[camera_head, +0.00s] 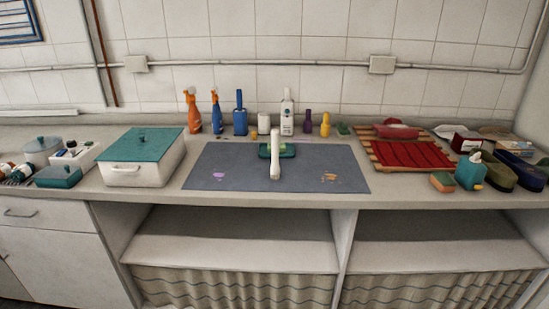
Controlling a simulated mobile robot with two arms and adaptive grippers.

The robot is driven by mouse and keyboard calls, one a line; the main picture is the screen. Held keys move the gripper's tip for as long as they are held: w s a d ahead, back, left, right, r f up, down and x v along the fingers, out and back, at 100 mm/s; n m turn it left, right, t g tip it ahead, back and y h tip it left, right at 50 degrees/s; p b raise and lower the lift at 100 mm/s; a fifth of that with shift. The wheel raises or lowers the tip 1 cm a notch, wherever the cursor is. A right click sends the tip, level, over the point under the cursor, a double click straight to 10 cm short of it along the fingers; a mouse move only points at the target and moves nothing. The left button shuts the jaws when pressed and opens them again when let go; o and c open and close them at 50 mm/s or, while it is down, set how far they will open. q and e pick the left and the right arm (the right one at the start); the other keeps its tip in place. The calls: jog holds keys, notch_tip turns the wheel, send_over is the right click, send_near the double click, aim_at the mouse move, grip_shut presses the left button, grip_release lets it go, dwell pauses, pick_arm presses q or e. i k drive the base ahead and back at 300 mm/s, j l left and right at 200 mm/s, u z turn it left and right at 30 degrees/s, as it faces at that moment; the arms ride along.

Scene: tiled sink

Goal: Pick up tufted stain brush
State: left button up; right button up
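A white-handled tool (275,157), which looks like the stain brush, is at the middle of the dark grey mat (325,155) on the counter. Its handle points toward the front, and its tufts cannot be made out. It overlaps a teal tray-like item (288,150) with something light green in it; I cannot tell whether they touch. A purple stain (219,175) and a brown stain (330,177) mark the mat. Neither of my grippers is in view.
A white box with a teal lid (141,148) stands left of the mat. Spray bottles (192,110) and other bottles line the back. A red cloth on a wooden rack (414,154), a sponge (442,182) and a teal dispenser (469,171) are right. Open shelves lie below.

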aim_at(276, 170)
jog(key=z, duration=0.4)
jog(key=i+j+z, duration=0.1)
jog(key=j+z, duration=0.2)
jog(key=z, duration=0.2)
jog(key=j+z, duration=0.35)
jog(key=z, duration=0.15)
jog(key=j+z, duration=0.35)
jog(key=z, duration=0.15)
